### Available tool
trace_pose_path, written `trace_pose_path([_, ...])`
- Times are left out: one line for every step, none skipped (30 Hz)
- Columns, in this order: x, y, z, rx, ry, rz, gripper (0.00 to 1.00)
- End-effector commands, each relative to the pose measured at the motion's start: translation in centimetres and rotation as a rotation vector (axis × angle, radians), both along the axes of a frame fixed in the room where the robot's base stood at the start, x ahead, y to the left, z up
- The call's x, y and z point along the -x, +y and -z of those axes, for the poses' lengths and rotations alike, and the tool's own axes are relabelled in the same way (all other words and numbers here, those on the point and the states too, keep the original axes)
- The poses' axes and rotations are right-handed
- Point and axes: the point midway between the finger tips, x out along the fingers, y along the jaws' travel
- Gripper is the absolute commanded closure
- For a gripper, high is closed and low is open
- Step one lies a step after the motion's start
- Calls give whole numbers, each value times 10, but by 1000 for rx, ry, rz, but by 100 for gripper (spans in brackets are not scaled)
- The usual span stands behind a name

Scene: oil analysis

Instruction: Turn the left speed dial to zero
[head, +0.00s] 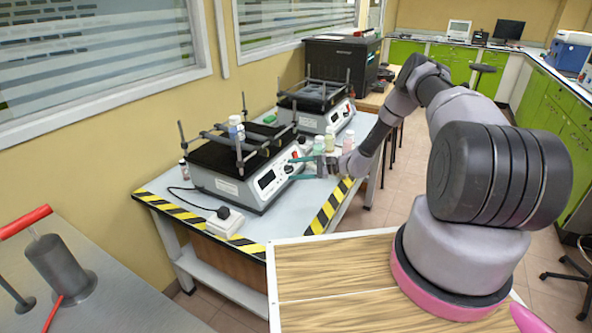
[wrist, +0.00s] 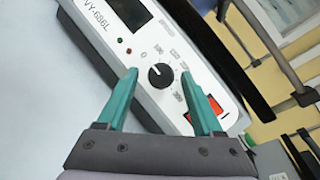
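The left speed dial (wrist: 161,76) is a round black knob on the white front panel of the near shaker (head: 240,190). A small light mark shows on its upper left side; I cannot tell the exact reading. Printed numbers ring it. My gripper (wrist: 159,74) is open, with one teal finger on each side of the dial. A gap shows between the fingers and the knob. In the head view my gripper (head: 292,169) is at the right part of the near shaker's panel, and its fingers partly hide the dial.
Beside the dial are a dark display (wrist: 130,12) and a red switch (wrist: 208,112). A second shaker (head: 318,110) stands behind the near one. Small bottles (head: 330,138) stand near my arm.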

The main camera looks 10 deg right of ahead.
Motion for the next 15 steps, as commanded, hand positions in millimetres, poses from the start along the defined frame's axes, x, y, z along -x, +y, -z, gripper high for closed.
trace_pose_path([0,0,0,-1,0,1,32])
trace_pose_path([0,0,0,-1,0,1,32])
trace_pose_path([0,0,-1,-1,0,1,32])
trace_pose_path([0,-1,-1,-1,0,1,32])
trace_pose_path([0,-2,-1,-1,-1,2,32])
trace_pose_path([0,-4,-1,0,0,2,32])
trace_pose_path([0,-7,-2,-1,-1,3,32])
trace_pose_path([1,-10,-2,-1,-1,3,32])
trace_pose_path([2,-16,-3,-1,-1,4,32])
trace_pose_path([3,-21,-4,-1,-1,4,32])
trace_pose_path([4,-26,-5,-1,-1,4,32])
trace_pose_path([6,-34,-6,-1,-1,4,32])
trace_pose_path([8,-40,-7,-1,-1,4,32])
trace_pose_path([9,-46,-8,-1,0,4,32])
trace_pose_path([11,-54,-9,-1,-1,4,32])
